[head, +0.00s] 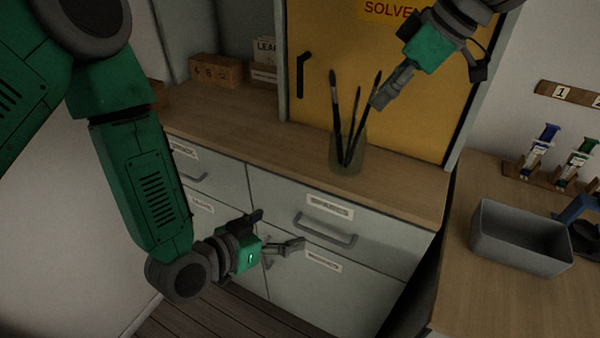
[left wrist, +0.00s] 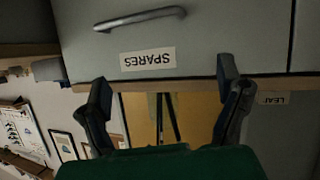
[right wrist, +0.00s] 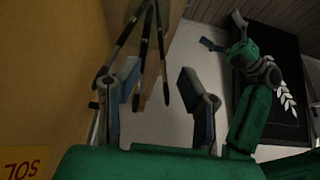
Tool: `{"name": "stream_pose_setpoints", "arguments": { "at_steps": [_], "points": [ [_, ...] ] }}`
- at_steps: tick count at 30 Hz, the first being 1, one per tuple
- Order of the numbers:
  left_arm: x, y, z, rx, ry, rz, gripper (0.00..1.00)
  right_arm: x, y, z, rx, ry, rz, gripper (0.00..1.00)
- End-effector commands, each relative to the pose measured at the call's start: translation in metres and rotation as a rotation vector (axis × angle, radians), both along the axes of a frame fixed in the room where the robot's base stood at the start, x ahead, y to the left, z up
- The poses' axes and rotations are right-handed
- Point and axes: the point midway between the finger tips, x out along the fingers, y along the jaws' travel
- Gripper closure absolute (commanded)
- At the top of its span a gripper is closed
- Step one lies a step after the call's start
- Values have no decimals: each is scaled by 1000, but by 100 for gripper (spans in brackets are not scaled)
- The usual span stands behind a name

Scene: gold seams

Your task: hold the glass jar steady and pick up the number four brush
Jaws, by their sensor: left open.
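The glass jar (head: 362,160) stands upright on the wooden counter, dim and see-through. Three dark brushes lean in it: a left brush (head: 335,100), a middle brush (head: 353,118) and a right brush (head: 366,108). I cannot read a number on any of them. My right gripper (head: 380,101) is open beside the upper end of the right brush. In the right wrist view, brushes (right wrist: 163,50) show between and beside its parted fingers (right wrist: 160,82); none looks gripped. My left gripper (head: 301,245) is open and empty, low in front of the drawers, below the jar; its fingers (left wrist: 163,82) are apart.
Drawers with handles (head: 325,236) and a SPARES label (left wrist: 148,59) are below the counter (head: 240,120). A yellow cabinet door (head: 420,125) stands behind the jar. A grey bin (head: 520,240) and a rack of small tools (head: 560,175) are on the right-hand bench.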

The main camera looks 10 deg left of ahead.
Motion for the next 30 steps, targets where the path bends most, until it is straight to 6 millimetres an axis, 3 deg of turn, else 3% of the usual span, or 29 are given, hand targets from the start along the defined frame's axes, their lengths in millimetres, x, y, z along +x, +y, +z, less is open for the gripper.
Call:
{"name": "stream_pose_setpoints", "arguments": {
  "at_steps": [1,4,10,17,30],
  "points": [
    [13,-9,22,-34,-83,-12,14,0,0,0,0,0,0,66],
    [29,-23,58,-87,-221,-30,14,1,-1,-1,0,1,0,66],
    [43,-35,100,-148,-377,-44,14,1,-1,-1,0,1,0,66],
    [58,-46,107,-157,-404,-47,14,1,0,0,0,0,-1,66],
    [127,-95,107,-157,-401,-45,14,0,0,0,0,0,-1,66]
  ]
}}
